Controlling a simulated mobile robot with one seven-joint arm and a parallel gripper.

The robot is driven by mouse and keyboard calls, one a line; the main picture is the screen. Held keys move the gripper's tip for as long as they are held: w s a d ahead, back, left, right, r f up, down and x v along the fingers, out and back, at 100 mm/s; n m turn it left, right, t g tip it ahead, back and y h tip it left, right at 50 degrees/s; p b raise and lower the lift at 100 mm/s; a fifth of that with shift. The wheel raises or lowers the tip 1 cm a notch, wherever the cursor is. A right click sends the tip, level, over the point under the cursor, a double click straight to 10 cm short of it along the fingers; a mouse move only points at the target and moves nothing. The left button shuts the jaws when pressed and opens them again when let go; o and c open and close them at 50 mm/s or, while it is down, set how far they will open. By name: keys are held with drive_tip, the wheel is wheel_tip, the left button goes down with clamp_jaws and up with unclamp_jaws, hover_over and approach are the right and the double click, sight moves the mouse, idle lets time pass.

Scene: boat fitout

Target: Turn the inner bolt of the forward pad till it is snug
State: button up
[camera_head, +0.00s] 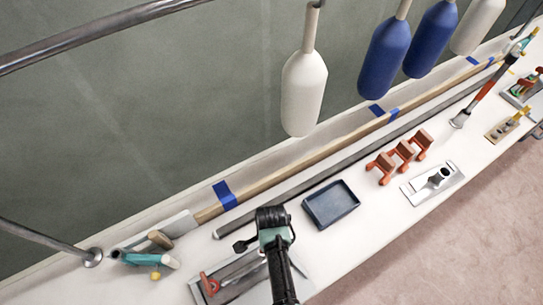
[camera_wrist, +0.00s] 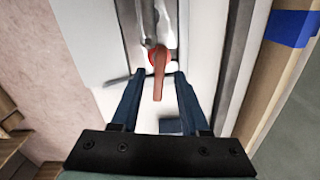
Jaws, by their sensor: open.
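My gripper (camera_wrist: 157,80) is open, with its two dark blue fingers apart in the wrist view. A red lever (camera_wrist: 160,76) shows between the fingertips, with a gap on each side. Grey metal parts (camera_wrist: 148,22) lie just beyond it on a pale pad. In the head view my wrist hangs over a grey metal pad (camera_head: 243,277) at the bottom, and a red handle (camera_head: 209,284) shows at that pad's left end. Another pale pad (camera_head: 418,192) with a dark round fitting stands further right. I cannot make out the inner bolt, nor tell which pad is the forward one.
A dark blue tray (camera_head: 331,205) and orange clamps (camera_head: 402,156) stand to the right on the white deck. A teal tool (camera_head: 145,259) lies at the left. White and blue fenders (camera_head: 304,92) hang above. A long grey rail (camera_head: 330,168) runs behind.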

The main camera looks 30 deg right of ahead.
wheel_tip(320, 180, up, 13)
idle(0.6)
drive_tip(key=shift+w, duration=0.1)
idle(0.3)
drive_tip(key=w+r+n+t+h+b, duration=0.15)
drive_tip(key=w+r+n+t, duration=0.6)
drive_tip(key=w+r, duration=1)
drive_tip(key=w+a+r+n+t, duration=0.15)
drive_tip(key=r+t, duration=0.25)
drive_tip(key=r, duration=0.5)
drive_tip(key=w+a+r+n+t, duration=0.1)
drive_tip(key=w+a+r+t, duration=0.15)
drive_tip(key=r, duration=0.65)
drive_tip(key=s+a+r+n+t, duration=0.2)
drive_tip(key=r+t, duration=0.1)
drive_tip(key=r, duration=0.6)
drive_tip(key=s+a+r+n+t, duration=0.1)
drive_tip(key=s+r+n+t, duration=0.2)
drive_tip(key=r, duration=0.5)
drive_tip(key=s+a+r+n+t, duration=0.2)
drive_tip(key=s+r+t, duration=0.1)
drive_tip(key=s+r, duration=0.2)
drive_tip(key=s+a+r+n+t+y+b, duration=0.1)
drive_tip(key=s+r+t, duration=0.3)
drive_tip(key=r, duration=0.6)
drive_tip(key=shift+s+a+r+n, duration=0.25)
drive_tip(key=shift+s+a+n, duration=0.5)
drive_tip(key=shift+s, duration=0.2)
